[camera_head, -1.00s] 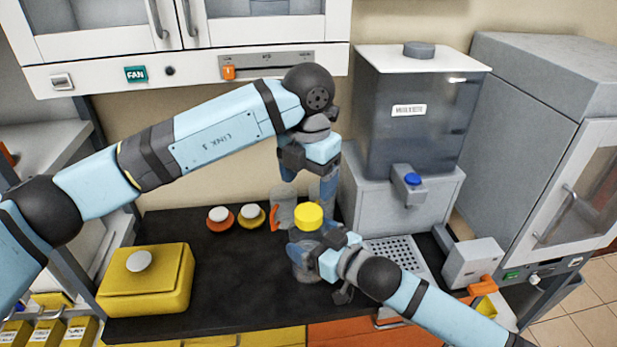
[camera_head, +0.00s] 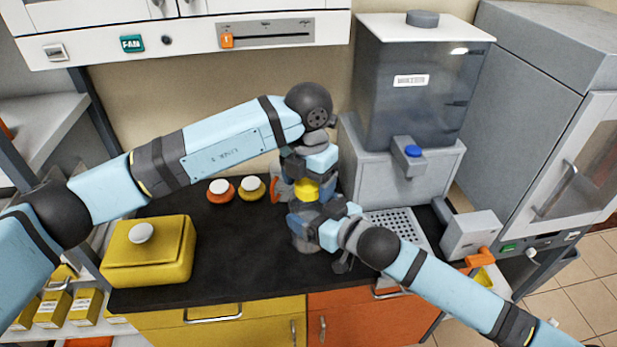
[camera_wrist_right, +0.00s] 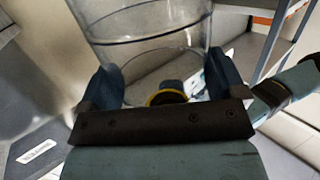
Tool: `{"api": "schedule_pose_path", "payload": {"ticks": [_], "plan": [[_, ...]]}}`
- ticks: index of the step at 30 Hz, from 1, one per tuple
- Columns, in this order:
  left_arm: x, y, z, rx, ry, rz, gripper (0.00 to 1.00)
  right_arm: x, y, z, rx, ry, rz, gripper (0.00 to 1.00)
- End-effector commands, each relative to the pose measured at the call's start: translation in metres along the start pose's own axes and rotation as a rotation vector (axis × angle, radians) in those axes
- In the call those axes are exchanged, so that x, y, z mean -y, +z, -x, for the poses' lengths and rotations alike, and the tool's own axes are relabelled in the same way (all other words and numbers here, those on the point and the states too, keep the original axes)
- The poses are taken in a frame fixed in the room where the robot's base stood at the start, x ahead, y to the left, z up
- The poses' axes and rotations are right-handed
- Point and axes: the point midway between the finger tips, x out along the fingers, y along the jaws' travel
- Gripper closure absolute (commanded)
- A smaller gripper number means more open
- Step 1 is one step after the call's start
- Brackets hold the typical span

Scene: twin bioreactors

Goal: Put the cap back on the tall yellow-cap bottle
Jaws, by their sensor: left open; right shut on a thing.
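The tall bottle (camera_head: 307,244) is clear and stands upright on the black bench. Its yellow cap (camera_head: 306,190) is at the top of the bottle; whether it is seated tight I cannot tell. My right gripper (camera_head: 308,222) is shut around the bottle's upper body, below the cap. In the right wrist view the clear bottle wall (camera_wrist_right: 150,45) shows between the fingers (camera_wrist_right: 167,85). My left gripper (camera_head: 307,180) points down from above, open, with its fingers around the cap's height. The fingers hide part of the cap and the bottle's neck.
An orange disc (camera_head: 221,195) and a yellow disc (camera_head: 252,194), both with white knobs, lie left of the bottle. A yellow box (camera_head: 148,262) stands at the bench's left. A water dispenser (camera_head: 395,180) stands right of the grippers. The bench front is clear.

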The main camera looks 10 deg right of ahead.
Motion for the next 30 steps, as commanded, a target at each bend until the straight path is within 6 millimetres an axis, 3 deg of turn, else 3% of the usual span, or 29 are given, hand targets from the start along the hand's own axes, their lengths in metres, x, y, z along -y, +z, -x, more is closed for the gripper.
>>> {"api": "schedule_pose_path", "payload": {"ticks": [2, 8, 14, 15, 19, 26, 30], "plan": [[0.0, 0.0, 0.0, 0.0, 0.0, 0.0, 0.26, 0.0, -0.002, 0.0, -0.003, 0.0, 0.0, 0.77], [0.0, 0.0, 0.0, 0.0, 0.0, 0.0, 0.72, 0.0, -0.002, 0.0, -0.003, 0.0, 0.001, 0.77], [0.0, 0.0, 0.0, 0.0, 0.001, -0.005, 0.72, 0.0, -0.002, 0.0, -0.003, 0.0, 0.001, 0.77], [0.0, 0.0, 0.0, 0.0, 0.001, -0.005, 0.42, 0.0, -0.002, 0.0, -0.003, 0.0, 0.001, 0.77], [0.0, 0.0, 0.0, 0.0, 0.0, -0.005, 0.14, 0.0, -0.002, 0.0, -0.003, 0.0, 0.001, 0.77], [0.001, 0.0, 0.001, 0.0, 0.0, -0.006, 0.14, 0.0, -0.002, 0.0, -0.003, 0.0, 0.001, 0.77], [0.001, 0.0, 0.013, 0.002, 0.0, -0.007, 0.14, 0.0, -0.002, 0.0, -0.002, 0.0, 0.0, 0.77]]}}
